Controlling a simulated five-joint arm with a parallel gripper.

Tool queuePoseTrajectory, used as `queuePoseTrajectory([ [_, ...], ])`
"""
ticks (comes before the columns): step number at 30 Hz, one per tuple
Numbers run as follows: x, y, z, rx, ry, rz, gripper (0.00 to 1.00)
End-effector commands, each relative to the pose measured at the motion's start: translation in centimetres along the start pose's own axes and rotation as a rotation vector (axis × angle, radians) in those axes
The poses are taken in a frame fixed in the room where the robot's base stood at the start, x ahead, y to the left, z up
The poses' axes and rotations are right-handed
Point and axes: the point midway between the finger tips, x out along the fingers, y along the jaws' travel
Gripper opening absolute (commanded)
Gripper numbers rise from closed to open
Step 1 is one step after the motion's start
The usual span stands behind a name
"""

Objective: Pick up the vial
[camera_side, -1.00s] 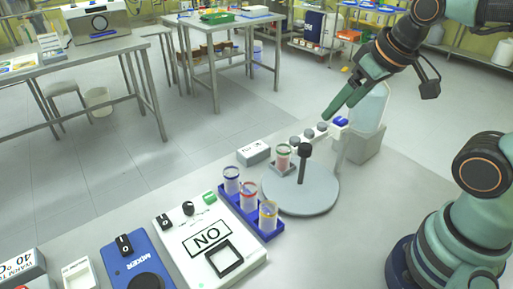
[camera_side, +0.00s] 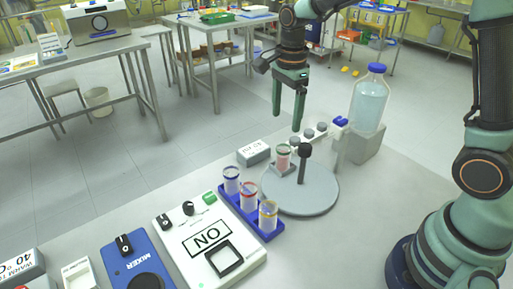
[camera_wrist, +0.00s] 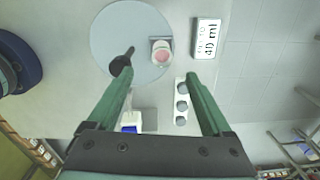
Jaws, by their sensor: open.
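A vial of pink liquid with a green band (camera_side: 283,158) stands upright in a small holder on the round grey plate (camera_side: 315,200). In the wrist view the vial (camera_wrist: 162,54) is seen from above, just beyond and between my fingertips. Three more vials, with blue (camera_side: 231,180), red (camera_side: 249,195) and yellow (camera_side: 268,214) bands, stand in a blue rack (camera_side: 274,234). My gripper (camera_side: 287,122) points down, open and empty, above and behind the pink vial in the side view. Its two green fingers (camera_wrist: 158,76) are spread apart in the wrist view.
A black-topped post (camera_side: 304,165) rises from the plate beside the pink vial. A white strip with grey knobs (camera_side: 308,133), a labelled block (camera_side: 253,153) and a bottle on a stand (camera_side: 369,102) are close by. A white device (camera_side: 207,240) and a blue mixer (camera_side: 142,262) are in front.

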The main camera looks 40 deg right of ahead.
Motion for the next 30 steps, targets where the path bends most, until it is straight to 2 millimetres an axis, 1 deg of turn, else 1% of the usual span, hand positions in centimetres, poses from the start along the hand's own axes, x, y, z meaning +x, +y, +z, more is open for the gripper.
queuePoseTrajectory([
  [3,0.9,-0.4,0.2,0.065,0.004,0.019,0.84],
  [6,1.8,-0.4,0.2,0.081,0.005,0.023,0.84],
  [15,6.6,-0.3,0.1,0.079,0.005,0.024,0.84],
  [23,8.4,-0.3,-0.1,0.078,0.005,0.022,0.84],
  [30,11.8,-0.4,-0.5,0.077,0.005,0.023,0.84],
])
